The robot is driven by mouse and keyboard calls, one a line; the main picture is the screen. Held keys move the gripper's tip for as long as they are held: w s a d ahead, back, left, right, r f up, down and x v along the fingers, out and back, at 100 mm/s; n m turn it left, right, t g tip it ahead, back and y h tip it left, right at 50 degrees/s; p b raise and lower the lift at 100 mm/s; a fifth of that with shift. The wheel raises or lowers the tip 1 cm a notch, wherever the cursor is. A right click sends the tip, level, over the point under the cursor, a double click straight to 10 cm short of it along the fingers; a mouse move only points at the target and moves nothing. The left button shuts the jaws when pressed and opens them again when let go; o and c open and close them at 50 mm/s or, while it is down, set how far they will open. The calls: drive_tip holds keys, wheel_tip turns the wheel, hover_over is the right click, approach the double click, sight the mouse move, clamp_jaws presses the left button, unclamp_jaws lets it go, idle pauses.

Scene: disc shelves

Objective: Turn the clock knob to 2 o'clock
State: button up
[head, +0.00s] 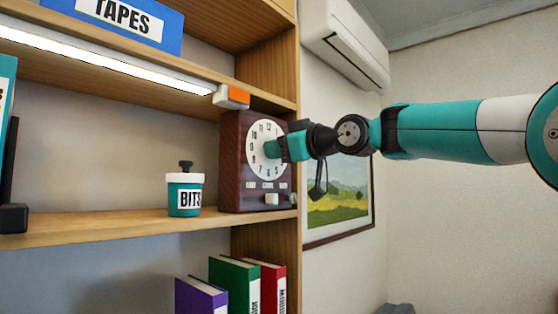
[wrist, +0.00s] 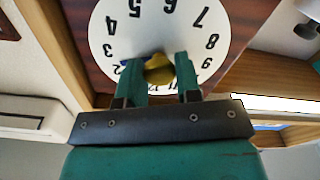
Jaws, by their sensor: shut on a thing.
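The clock (head: 230,160) is a dark reddish-brown box with a round white dial (head: 258,140) and black numerals, standing at the right end of the middle shelf. In the wrist view the dial (wrist: 185,25) appears upside down. My gripper (head: 272,149) is at the dial's middle. In the wrist view its two teal fingers (wrist: 158,72) stand on either side of a yellow knob (wrist: 157,66) and are shut on it. A small dark blue piece (wrist: 124,64) sticks out past the left finger, near the 2 and 3; whether it is the knob's pointer I cannot tell. The fingers partly hide the knob.
A teal and white BITS jar (head: 185,195) stands left of the clock on the shelf (head: 130,226). An orange and white block (head: 231,97) sits above the clock at the upper shelf's edge. A shelf side panel is right of the clock. Binders (head: 233,280) stand below.

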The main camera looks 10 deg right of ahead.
drive_tip(key=shift+f+n+b, duration=0.1)
drive_tip(key=shift+n+b, duration=0.6)
drive_tip(key=shift+n, duration=0.2)
drive_tip(key=o, duration=0.9)
drive_tip(key=shift+c, duration=0.2)
drive_tip(key=b+v, duration=0.6)
drive_tip(key=v, duration=1.1)
drive_tip(key=shift+s+b, duration=0.15)
drive_tip(key=shift+b, duration=0.15)
drive_tip(key=shift+d, duration=0.1)
